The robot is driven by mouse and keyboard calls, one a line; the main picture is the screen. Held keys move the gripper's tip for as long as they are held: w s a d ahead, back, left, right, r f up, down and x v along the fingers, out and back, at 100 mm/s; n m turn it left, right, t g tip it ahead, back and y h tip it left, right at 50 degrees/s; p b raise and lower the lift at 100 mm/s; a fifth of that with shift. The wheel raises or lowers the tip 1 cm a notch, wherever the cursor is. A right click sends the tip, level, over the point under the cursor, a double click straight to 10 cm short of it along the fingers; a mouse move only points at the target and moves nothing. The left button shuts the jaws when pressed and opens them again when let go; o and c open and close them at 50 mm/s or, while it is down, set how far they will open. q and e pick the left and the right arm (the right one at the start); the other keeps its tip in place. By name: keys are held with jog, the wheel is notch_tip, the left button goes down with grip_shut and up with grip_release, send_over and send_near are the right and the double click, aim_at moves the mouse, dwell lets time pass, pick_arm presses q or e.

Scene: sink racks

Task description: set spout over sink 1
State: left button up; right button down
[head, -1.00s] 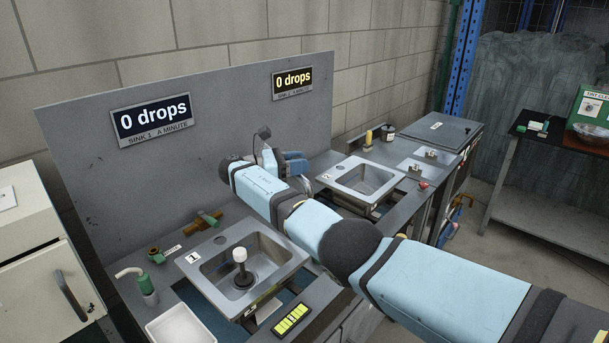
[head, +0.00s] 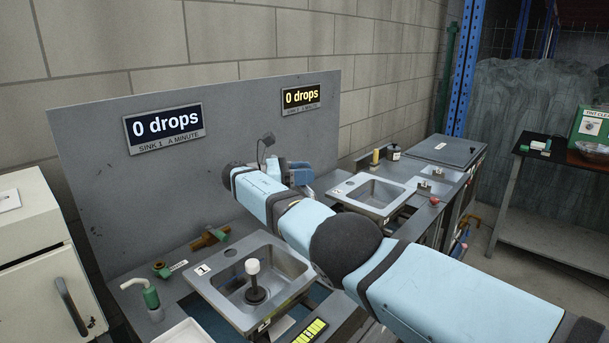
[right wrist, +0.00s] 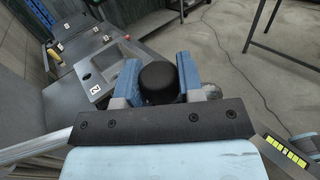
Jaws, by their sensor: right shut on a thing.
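Sink 1 (head: 216,305) is a grey metal basin marked with a "1" label (head: 202,270). A dark plunger-like piece with a white top (head: 253,267) stands in it. A green curved spout with a pale tip (head: 150,292) stands left of sink 1, its tip pointing left, away from the basin. My right gripper (head: 303,173) is beyond sink 1, near the back panel and left of sink 2. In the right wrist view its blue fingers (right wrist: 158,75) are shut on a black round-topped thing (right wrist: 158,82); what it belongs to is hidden. My left gripper is out of view.
Sink 2 (head: 349,184) lies to the right. A white tray (head: 184,334) is at the front. Two displays read 0 drops on the back panel (head: 230,130). My right arm crosses over the counter.

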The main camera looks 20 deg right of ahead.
jog(key=shift+r, duration=0.15)
jog(key=c, duration=0.9)
grip_release()
jog(key=shift+o, duration=0.8)
jog(key=shift+a, duration=0.1)
pick_arm(q)
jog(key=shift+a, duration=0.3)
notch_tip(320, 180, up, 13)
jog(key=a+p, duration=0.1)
jog(key=p, duration=1.4)
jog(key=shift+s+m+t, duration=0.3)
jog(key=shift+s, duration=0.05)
pick_arm(e)
notch_tip(320, 180, up, 20)
